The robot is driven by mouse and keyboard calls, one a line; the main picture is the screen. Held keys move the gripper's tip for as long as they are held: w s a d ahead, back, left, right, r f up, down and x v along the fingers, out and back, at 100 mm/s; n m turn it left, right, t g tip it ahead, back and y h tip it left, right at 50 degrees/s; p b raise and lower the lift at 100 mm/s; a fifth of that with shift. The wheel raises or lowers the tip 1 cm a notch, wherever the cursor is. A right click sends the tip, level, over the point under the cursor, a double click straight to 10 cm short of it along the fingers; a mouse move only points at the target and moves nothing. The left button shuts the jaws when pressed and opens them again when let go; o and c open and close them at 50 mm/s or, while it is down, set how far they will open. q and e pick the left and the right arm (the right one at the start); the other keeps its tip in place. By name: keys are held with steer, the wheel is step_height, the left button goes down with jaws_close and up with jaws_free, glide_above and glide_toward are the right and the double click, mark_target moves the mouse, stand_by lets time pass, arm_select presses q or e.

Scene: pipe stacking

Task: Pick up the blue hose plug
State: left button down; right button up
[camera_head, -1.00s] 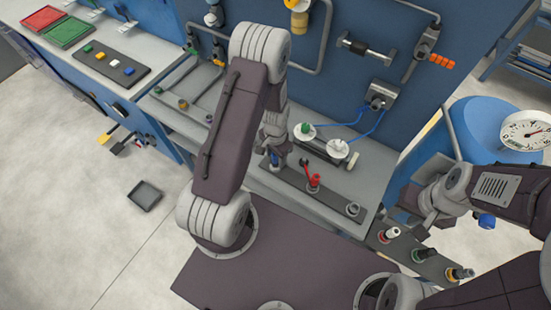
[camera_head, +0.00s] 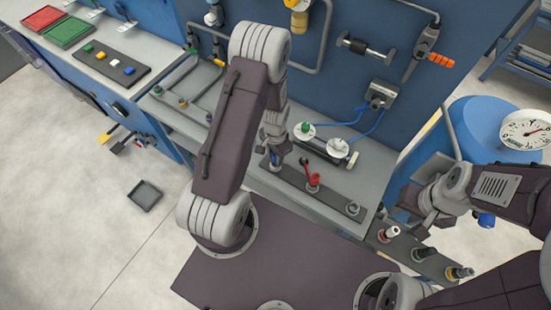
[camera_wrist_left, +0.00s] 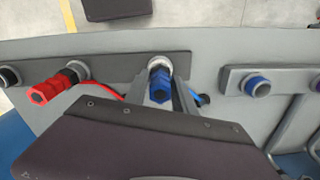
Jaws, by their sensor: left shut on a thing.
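The blue hose plug (camera_wrist_left: 159,88) shows in the left wrist view between the two fingers of my left gripper (camera_wrist_left: 160,98). The gripper is shut on it. A pale metal ring shows at the plug's far end, at the grey bar; I cannot tell whether the plug is still seated there. In the head view my left gripper (camera_head: 275,150) is over the left end of the dark bar (camera_head: 331,198), and the plug is mostly hidden. My right gripper (camera_head: 424,205) is at the right, apart from the bar; its fingers are unclear.
A red plug (camera_head: 313,179) with a red hose stands on the same bar, close to the right of my left gripper. A rack of several plugs (camera_head: 424,254) is at the lower right. A gauge (camera_head: 526,129) stands beyond.

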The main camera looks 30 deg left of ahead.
arm_select(q)
steer(key=shift+r, duration=0.1)
stand_by(0.8)
steer(key=shift+r, duration=0.3)
steer(key=r, duration=0.3)
steer(key=shift+w+d+r+b, duration=0.15)
steer(key=shift+d+r+b, duration=0.2)
steer(key=shift+b, duration=0.05)
steer(key=d+r, duration=0.3)
steer(key=d, duration=0.2)
steer(key=w+d+r+b, duration=0.1)
steer(key=d+r, duration=0.2)
steer(key=d, duration=0.2)
steer(key=shift+w+d+r, duration=0.3)
steer(key=shift+d, duration=0.1)
step_height(320, 180, up, 8)
steer(key=p, duration=0.7)
steer(key=shift+w, duration=0.1)
